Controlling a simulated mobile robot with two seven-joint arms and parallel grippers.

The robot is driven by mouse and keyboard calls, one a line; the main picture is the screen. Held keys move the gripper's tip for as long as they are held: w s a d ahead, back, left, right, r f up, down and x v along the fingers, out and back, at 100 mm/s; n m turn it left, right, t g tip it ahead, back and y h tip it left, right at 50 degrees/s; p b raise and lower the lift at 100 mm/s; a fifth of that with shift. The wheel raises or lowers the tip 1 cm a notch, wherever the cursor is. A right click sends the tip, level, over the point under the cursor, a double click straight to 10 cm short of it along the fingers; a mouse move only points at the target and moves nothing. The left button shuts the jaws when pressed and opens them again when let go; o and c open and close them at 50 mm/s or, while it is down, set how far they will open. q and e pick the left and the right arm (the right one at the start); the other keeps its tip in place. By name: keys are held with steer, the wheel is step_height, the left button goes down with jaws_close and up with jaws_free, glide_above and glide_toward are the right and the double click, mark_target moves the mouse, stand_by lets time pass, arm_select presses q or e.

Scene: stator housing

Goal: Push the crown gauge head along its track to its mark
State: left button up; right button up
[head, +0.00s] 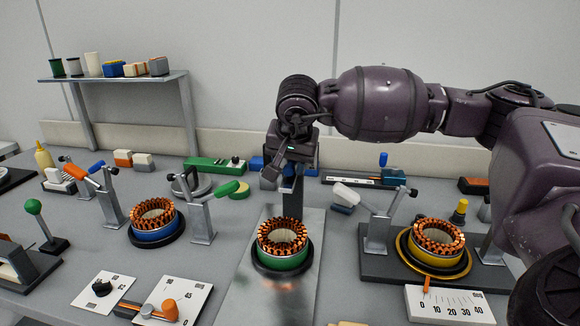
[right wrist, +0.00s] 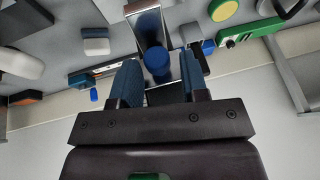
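A scaled track (head: 345,179) lies at the back of the table, with a blue block and upright blue handle (head: 383,160) near its right end. I cannot tell for sure that this is the crown gauge head. In the right wrist view the track shows left of the fingers, with its blue handle (right wrist: 94,95). My right gripper (head: 283,172) points down behind the middle stator. It is open, its fingers (right wrist: 160,78) apart on either side of a blue knob (right wrist: 155,58) in that view. Contact with the knob cannot be told. My left gripper is out of view.
The middle stator (head: 283,243) sits on a steel plate (head: 240,290), with a dark post (head: 293,203) behind it. Blue-ringed (head: 152,222) and yellow-ringed (head: 437,243) stators stand either side, among lever clamps. A green device (head: 212,166) lies back left.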

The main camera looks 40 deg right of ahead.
steer(key=shift+o, duration=0.8)
steer(key=shift+f, duration=0.2)
steer(key=shift+s+r, duration=0.1)
steer(key=shift+r, duration=0.1)
steer(key=p+v, duration=0.1)
steer(key=v, duration=0.9)
steer(key=shift+r+p, duration=0.25)
steer(key=shift+p, duration=0.1)
steer(key=shift+s, duration=0.1)
